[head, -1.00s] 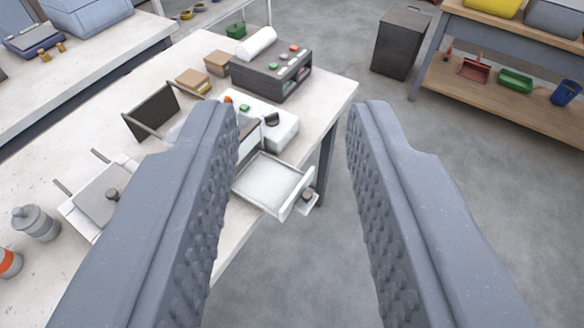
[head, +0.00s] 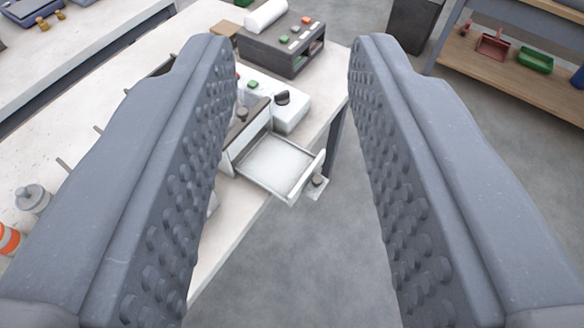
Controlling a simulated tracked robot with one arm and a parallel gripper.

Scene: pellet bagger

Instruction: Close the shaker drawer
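The shaker drawer (head: 277,165) is a shallow white tray pulled out past the front edge of the table. A small tab with a dark knob (head: 317,181) sticks out beside its front wall. The white shaker body (head: 285,108) stands behind it, with a green button and a black knob on top; its left part is hidden by my left finger. My gripper (head: 292,60) is open and empty. Its two textured fingers frame the drawer in the picture, and the drawer appears beyond them, with no contact visible.
The white table (head: 230,250) carries a dark control box (head: 275,45) with a white roll on top. A grey bottle (head: 33,198) and an orange-banded one (head: 8,238) stand at the left. A shelf (head: 520,80) with trays is at the right. Grey floor before the drawer is clear.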

